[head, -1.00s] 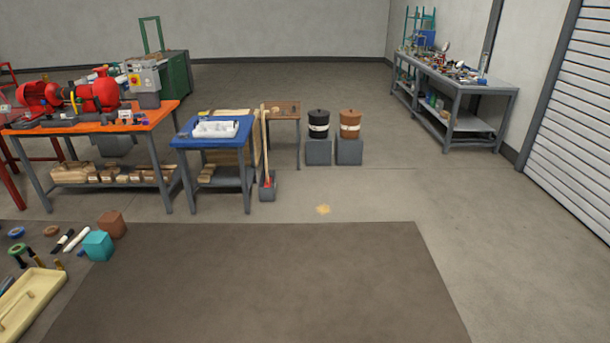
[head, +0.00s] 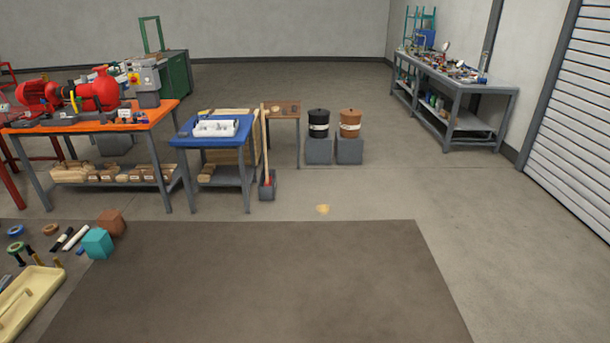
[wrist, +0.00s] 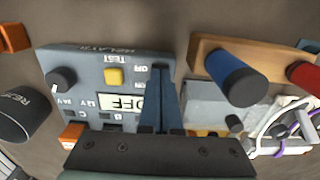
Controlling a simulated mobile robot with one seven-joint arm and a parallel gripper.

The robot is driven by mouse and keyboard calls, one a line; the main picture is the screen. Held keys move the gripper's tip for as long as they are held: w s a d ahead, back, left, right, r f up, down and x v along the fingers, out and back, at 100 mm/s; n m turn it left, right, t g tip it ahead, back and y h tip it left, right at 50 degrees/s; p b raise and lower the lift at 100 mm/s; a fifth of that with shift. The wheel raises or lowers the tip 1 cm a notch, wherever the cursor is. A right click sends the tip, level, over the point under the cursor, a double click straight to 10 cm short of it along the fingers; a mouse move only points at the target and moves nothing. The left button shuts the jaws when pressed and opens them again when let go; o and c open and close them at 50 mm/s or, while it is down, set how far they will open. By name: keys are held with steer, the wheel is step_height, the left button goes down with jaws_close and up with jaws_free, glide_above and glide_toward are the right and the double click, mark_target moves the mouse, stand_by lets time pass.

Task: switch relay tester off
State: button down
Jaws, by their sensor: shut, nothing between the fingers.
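The relay tester (wrist: 93,72) is a blue-grey box in the wrist view, its lettering upside down. I cannot pick out the tester or my gripper in the head view.
Right of the tester are a wooden block with a blue cylinder (wrist: 236,78) and a red one (wrist: 303,75), plus loose cables (wrist: 285,125). A dark round container (wrist: 24,112) stands left. The head view shows workbenches and open floor (head: 270,280).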

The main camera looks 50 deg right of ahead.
steer(key=shift+r, duration=0.15)
step_height(320, 180, up, 7)
steer(key=p, duration=0.7)
stand_by(0.5)
